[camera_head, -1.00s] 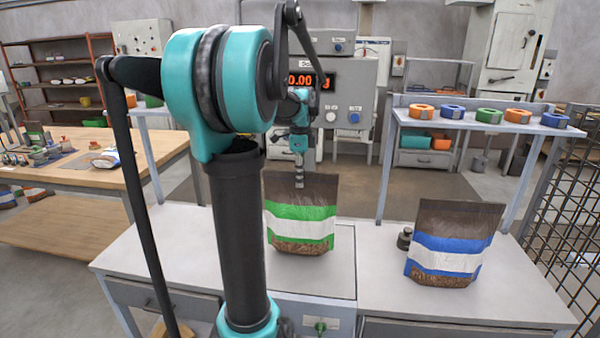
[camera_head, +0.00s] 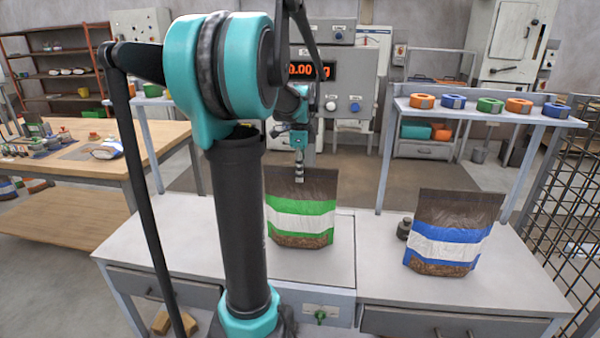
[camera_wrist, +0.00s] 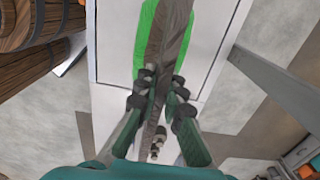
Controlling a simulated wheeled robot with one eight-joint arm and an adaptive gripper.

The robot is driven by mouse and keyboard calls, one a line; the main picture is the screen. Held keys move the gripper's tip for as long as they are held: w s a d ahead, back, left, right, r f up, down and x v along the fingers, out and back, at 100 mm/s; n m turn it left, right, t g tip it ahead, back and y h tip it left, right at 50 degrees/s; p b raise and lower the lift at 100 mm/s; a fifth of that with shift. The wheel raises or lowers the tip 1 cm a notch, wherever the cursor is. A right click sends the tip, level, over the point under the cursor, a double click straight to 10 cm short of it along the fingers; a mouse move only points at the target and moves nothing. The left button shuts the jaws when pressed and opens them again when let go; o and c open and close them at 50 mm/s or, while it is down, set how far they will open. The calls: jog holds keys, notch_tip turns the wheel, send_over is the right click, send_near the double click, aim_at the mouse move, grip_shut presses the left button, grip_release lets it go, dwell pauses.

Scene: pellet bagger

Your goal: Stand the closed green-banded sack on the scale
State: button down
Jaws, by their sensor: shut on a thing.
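The green-banded sack (camera_head: 301,207) is brown with green and white bands and pellets showing at its base. It hangs roughly upright over the pale middle plate of the counter (camera_head: 335,265). I cannot tell if its base touches the plate. My gripper (camera_head: 299,176) is shut on the sack's top edge. In the wrist view my gripper (camera_wrist: 156,92) pinches the brown top, with the green band (camera_wrist: 147,35) showing beyond. The red scale display (camera_head: 312,71) shows zeros and is partly hidden by my arm.
A blue-banded sack (camera_head: 451,232) stands on the counter to the right, with a dark weight (camera_head: 404,228) beside it. A shelf behind holds several tape rolls (camera_head: 490,105). A wooden table (camera_head: 75,165) is at left and a mesh fence (camera_head: 560,225) at right.

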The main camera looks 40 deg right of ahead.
jog(key=shift+f, duration=0.1)
jog(key=c, duration=1.6)
grip_release()
